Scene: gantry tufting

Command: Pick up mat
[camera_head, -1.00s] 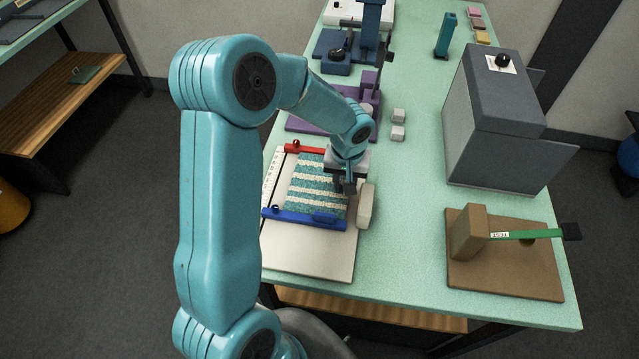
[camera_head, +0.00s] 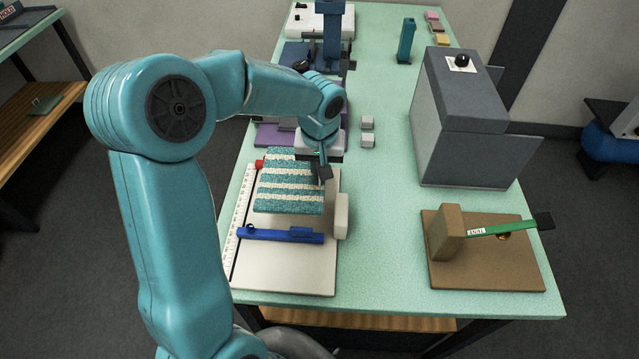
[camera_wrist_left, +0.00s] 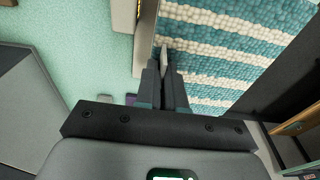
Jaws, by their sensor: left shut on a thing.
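The teal and cream striped mat (camera_head: 285,192) is above the white board (camera_head: 285,270), apart from the blue bar (camera_head: 280,235). It also shows in the left wrist view, filling the upper right (camera_wrist_left: 245,40). My left gripper (camera_head: 324,173) is shut on the mat's right edge. Its fingers show close together at that edge in the left wrist view (camera_wrist_left: 164,65). My arm comes in from the left. Most of the red bar (camera_head: 259,164) is hidden behind the mat. My right gripper is not in view.
A pale block (camera_head: 341,216) stands at the board's right side. A purple stand (camera_head: 275,137) is behind the mat. Green table between is clear.

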